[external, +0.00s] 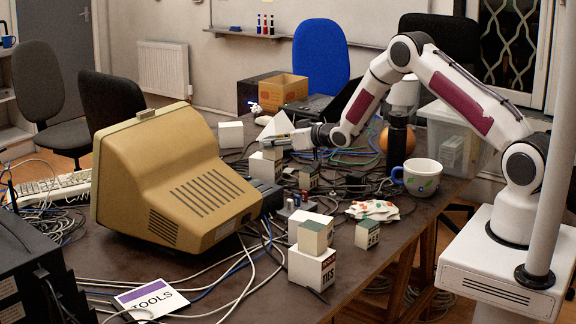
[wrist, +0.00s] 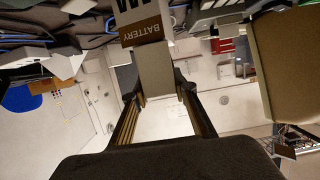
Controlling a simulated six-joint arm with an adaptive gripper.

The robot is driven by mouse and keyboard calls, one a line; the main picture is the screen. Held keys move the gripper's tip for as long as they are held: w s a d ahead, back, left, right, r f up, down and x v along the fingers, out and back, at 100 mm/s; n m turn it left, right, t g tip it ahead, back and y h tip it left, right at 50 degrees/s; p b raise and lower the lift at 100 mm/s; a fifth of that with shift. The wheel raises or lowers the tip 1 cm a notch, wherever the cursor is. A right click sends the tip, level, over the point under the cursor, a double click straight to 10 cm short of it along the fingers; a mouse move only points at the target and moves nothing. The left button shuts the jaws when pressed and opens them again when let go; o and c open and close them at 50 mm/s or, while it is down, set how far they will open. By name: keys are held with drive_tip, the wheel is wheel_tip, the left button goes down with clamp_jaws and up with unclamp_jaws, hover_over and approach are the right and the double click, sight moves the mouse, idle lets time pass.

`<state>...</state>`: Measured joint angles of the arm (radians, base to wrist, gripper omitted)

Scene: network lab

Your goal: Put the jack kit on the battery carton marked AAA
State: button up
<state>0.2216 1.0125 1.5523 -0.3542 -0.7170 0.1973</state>
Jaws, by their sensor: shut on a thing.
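My gripper (external: 291,141) reaches left over the middle of the table, and its fingers also show in the wrist view (wrist: 160,100). It is shut on a small pale box (wrist: 157,76), which I take to be the jack kit; in the external view the box (external: 273,151) is small and partly hidden. A white carton (external: 262,168) stands directly below it. In the wrist view a carton with a brown BATTERY label (wrist: 141,32) lies just beyond the held box. Its large letters are cut off, so AAA cannot be confirmed. I cannot tell whether the two boxes touch.
A beige monitor (external: 170,180) stands left of my gripper. In front, a small box (external: 312,236) sits on a white battery carton (external: 308,270), with another small box (external: 367,234) to the right. A mug (external: 420,178) stands near the right edge. Cables cover much of the table.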

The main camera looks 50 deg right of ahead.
drive_tip(key=shift+f, duration=0.1)
drive_tip(key=o, duration=1.1)
drive_tip(key=shift+o, duration=0.2)
drive_tip(key=v, duration=1.2)
idle(0.3)
